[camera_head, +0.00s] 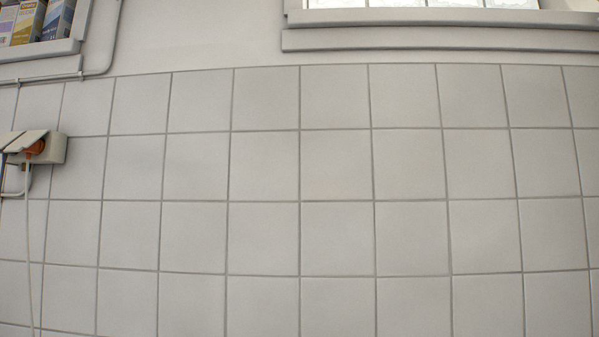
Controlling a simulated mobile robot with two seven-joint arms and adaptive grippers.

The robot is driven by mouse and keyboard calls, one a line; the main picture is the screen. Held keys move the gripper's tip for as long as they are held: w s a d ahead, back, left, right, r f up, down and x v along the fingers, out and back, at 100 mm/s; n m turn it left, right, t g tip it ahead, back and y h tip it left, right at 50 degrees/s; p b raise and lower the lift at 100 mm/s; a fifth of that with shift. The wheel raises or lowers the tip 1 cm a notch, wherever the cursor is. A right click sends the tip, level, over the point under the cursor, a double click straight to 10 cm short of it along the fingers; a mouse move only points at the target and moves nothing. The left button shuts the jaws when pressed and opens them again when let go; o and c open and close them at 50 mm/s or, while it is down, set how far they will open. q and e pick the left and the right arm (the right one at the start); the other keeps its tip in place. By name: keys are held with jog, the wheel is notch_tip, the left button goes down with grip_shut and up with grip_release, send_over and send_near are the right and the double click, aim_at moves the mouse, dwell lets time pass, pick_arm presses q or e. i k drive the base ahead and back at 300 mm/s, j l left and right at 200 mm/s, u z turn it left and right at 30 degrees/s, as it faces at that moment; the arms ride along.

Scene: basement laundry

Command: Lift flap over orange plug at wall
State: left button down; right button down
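An orange plug (36,148) sits in a grey socket box (54,150) on the tiled wall at the far left of the head view. A hinged flap (27,140) rests over the top of the plug, tilted out from the wall. A second flap (9,138) shows beside it at the left picture edge, partly cut off. A pale cord (28,240) hangs straight down from the plug. Neither of my grippers is in view.
Bare tiled wall (300,200) fills most of the view. A pipe (108,50) runs down from the top left and along the wall. Boxes (25,20) stand on a ledge at the top left. A window sill (440,40) juts out at the top right.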

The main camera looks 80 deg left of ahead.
aim_at(27, 140)
jog(key=u, duration=3.95)
jog(key=j+z, duration=0.4)
jog(key=j, duration=0.15)
jog(key=j+z, duration=0.35)
jog(key=j, duration=0.15)
jog(key=k, duration=0.05)
